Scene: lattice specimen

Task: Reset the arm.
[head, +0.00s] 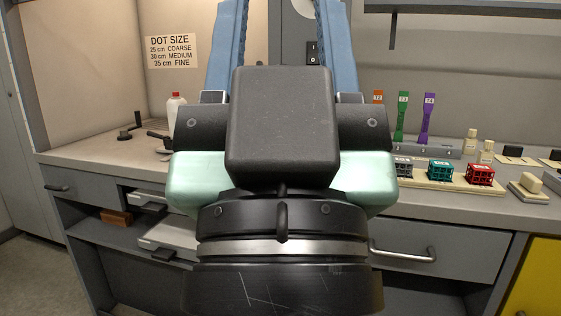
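My own arm fills the middle of the head view, with a black housing, mint-green covers, a black round joint with a silver ring, and blue links rising out of the top edge. My gripper's fingers do not show, so its state and anything in it are hidden. On the bench behind the arm, a teal lattice cube (440,171) and a red lattice cube (480,175) stand on a cream tray (459,187).
Orange (378,97), green (402,115) and purple (427,118) tagged tools stand in a grey rack (440,150). A bottle with a red cap (175,110) stands left of my arm. Small bottles (471,140) and blocks (527,186) are at right. The bench's left front (90,158) is clear.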

